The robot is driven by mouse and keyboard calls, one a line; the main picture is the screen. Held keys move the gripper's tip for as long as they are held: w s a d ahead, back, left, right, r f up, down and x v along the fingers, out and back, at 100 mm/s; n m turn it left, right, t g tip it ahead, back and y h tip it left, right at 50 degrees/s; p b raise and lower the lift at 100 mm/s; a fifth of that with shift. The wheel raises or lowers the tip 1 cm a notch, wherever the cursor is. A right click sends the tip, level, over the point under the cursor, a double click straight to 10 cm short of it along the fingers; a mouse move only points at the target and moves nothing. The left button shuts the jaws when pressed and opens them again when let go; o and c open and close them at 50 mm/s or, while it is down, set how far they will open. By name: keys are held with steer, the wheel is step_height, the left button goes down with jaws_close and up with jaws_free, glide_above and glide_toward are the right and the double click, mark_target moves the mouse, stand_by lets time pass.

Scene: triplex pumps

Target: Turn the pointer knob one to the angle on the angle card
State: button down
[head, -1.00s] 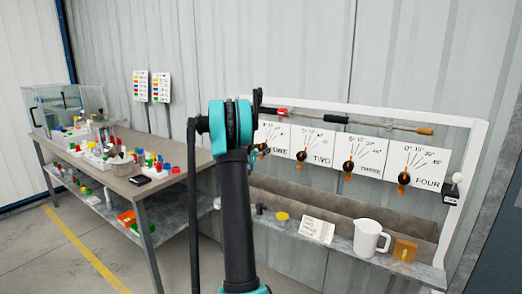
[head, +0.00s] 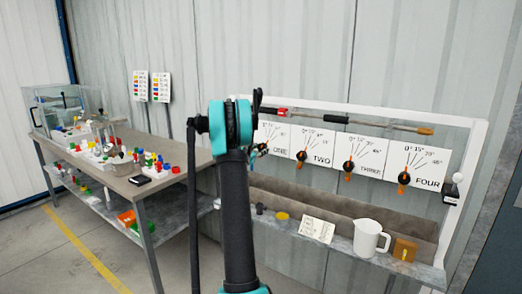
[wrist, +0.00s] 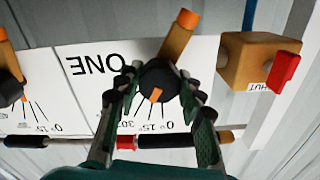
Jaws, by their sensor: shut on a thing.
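Knob one has a black hub (wrist: 160,78) with an orange pointer mark and a long orange-brown handle. The wrist view shows it upside down on the white panel marked ONE (wrist: 95,62). My gripper (wrist: 158,88) is shut on the hub, one finger on each side. The pointer mark tilts toward the low end of the scale, near 15; the exact angle cannot be told, as the fingers cover part of the dial. In the head view my arm hides most of knob one. The angle card (head: 317,229) leans on the shelf; its writing is too small to read.
Knobs two (head: 302,156), three (head: 348,166) and four (head: 404,178) stand to the right. A horizontal rod (head: 375,123) runs above the panels. A tan block (wrist: 250,60) with a red end juts out close to knob one. A white jug (head: 369,237) stands on the shelf.

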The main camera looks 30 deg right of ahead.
stand_by(0.3)
steer(key=c, duration=1)
jaws_free()
steer(key=shift+o, duration=0.2)
steer(key=shift+a, duration=0.1)
steer(key=v, duration=1.2)
